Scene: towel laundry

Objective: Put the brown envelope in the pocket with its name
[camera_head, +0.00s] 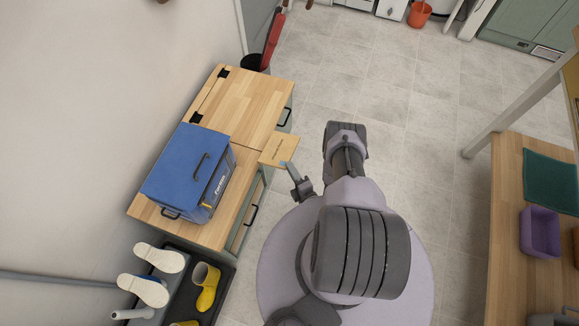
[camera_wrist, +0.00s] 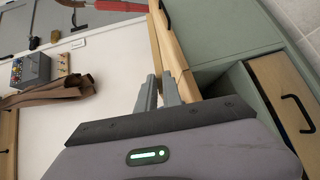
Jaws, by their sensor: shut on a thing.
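The brown envelope (camera_head: 279,150) is a flat tan rectangle with dark print, in the head view. It is held out beside the front edge of the wooden-topped cabinet (camera_head: 246,108). My gripper (camera_head: 288,167) is shut on the envelope's near edge. In the wrist view, the gripper's grey fingers (camera_wrist: 159,92) show close together in front of tan strips. I cannot tell there which strip is the envelope and which is the cabinet top. No pocket with a readable name shows in either view.
A blue-lidded box (camera_head: 188,168) stands on the cabinet top. A shoe rack (camera_head: 190,275) with white shoes and yellow boots is nearer, at lower left. A wooden table (camera_head: 520,265) with a purple bin (camera_head: 540,232) is at right.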

